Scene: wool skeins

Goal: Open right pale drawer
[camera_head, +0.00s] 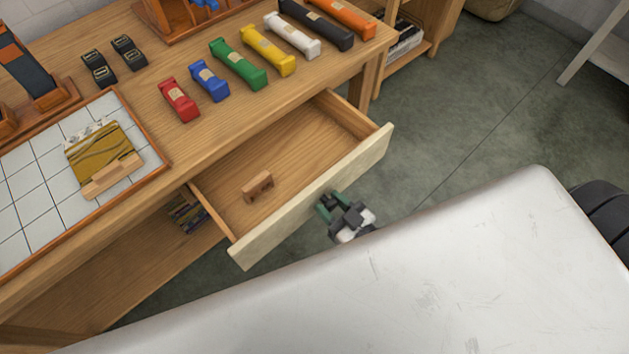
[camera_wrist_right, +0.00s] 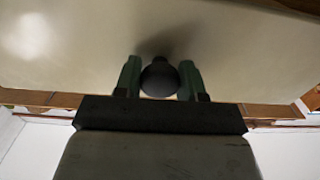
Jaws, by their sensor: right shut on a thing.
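The pale drawer (camera_head: 318,202) stands pulled out from under the wooden table, with its inside showing in the head view. A small brown wooden block (camera_head: 258,186) lies in it. My right gripper (camera_head: 329,205) is at the outer face of the drawer front. In the right wrist view its green fingers are closed on either side of a round dark knob (camera_wrist_right: 159,78) on the pale front (camera_wrist_right: 80,45). The knob is hidden in the head view. My left gripper is not in view.
Several coloured wool skeins (camera_head: 238,64) lie in a row on the tabletop (camera_head: 190,135). A tiled tray (camera_head: 40,225) holds a mustard piece with a wooden bar. A large pale surface (camera_head: 420,270) fills the foreground. Grey floor (camera_head: 450,120) is clear right of the drawer.

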